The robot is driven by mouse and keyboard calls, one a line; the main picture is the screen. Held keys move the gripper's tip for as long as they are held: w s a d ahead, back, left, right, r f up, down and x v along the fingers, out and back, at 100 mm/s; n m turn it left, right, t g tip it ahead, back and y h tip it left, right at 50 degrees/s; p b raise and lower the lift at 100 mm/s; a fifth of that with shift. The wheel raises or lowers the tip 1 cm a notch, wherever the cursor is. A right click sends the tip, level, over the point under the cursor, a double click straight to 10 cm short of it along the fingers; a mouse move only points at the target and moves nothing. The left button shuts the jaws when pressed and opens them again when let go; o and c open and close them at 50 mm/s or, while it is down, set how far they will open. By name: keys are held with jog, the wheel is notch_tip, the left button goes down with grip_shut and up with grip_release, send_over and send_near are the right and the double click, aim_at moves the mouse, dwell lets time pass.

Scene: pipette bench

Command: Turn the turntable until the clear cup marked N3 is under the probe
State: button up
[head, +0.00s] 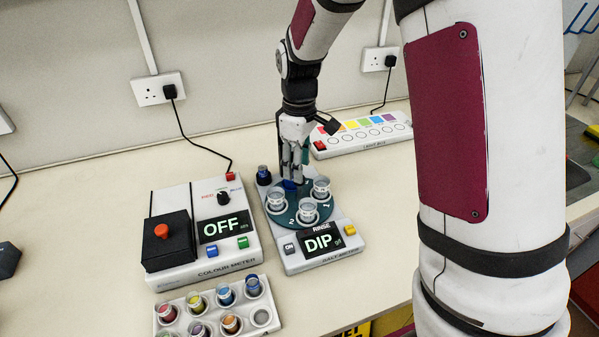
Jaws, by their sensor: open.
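The teal turntable (289,216) sits on the white salt meter (300,262), whose screen reads DIP. It carries clear cups at the left (276,201), at the front (307,211) and at the right (320,187). The numbers 2 and 1 show on the turntable's front and right rim; I cannot read a mark N3 on any cup. My gripper (293,179) is open and points down at the turntable's back edge, close to a blue part (290,185). The gripper hides much of that area, and I cannot make out the probe clearly.
The colour meter (205,265), reading OFF, stands left of the salt meter. A tray (208,296) of coloured pots is in front. A small dark blue-topped item (264,174) stands beside the turntable. A light box (362,139) lies behind right. My arm blocks the right side.

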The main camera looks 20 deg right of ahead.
aim_at(299, 190)
jog(key=shift+f, duration=1.65)
grip_shut()
